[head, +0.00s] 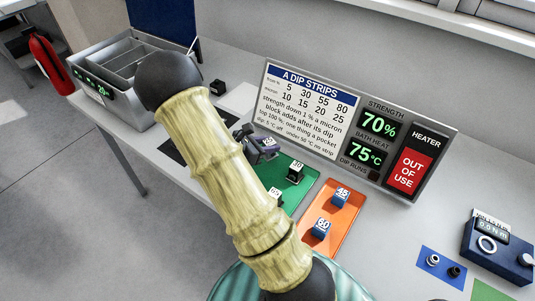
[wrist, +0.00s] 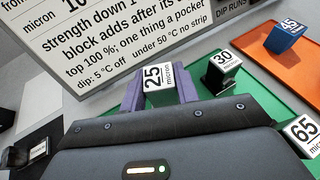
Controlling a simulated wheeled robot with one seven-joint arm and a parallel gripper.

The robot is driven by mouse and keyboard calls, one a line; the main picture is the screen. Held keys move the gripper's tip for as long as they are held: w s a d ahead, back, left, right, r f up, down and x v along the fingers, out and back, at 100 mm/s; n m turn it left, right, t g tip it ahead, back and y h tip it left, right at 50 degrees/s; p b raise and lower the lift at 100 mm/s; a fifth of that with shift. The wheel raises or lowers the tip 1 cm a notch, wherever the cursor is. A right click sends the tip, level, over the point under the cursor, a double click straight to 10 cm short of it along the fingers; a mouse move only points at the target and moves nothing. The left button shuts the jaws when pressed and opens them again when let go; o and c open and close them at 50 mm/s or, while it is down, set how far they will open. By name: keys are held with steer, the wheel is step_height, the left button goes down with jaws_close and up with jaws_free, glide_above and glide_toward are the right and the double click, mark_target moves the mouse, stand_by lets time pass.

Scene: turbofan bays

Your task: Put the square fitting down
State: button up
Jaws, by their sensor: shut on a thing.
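My gripper (wrist: 160,90) has purple fingers and is shut on a small block (wrist: 158,77) whose white top label reads 25 micron. In the head view my gripper (head: 262,148) is over the far left end of a green mat (head: 303,197), partly behind my arm. I cannot tell whether the held block touches the surface below. Two small fittings, one pale (head: 432,260) and one dark (head: 454,271), lie on a blue mat at the lower right; their exact shape is too small to tell. Nothing in my gripper is clearly a square fitting.
Black blocks marked 30 (head: 295,172) and 65 (wrist: 303,135) stand on the green mat. Blue blocks 45 (head: 341,198) and 60 (head: 321,229) stand on an orange mat. A sign panel (head: 310,110) rises behind. A metal bath (head: 120,72) is at the left.

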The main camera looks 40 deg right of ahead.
steer(key=shift+f, duration=0.1)
steer(key=shift+f, duration=2)
steer(key=o, duration=1.1)
steer(key=shift+f, duration=0.1)
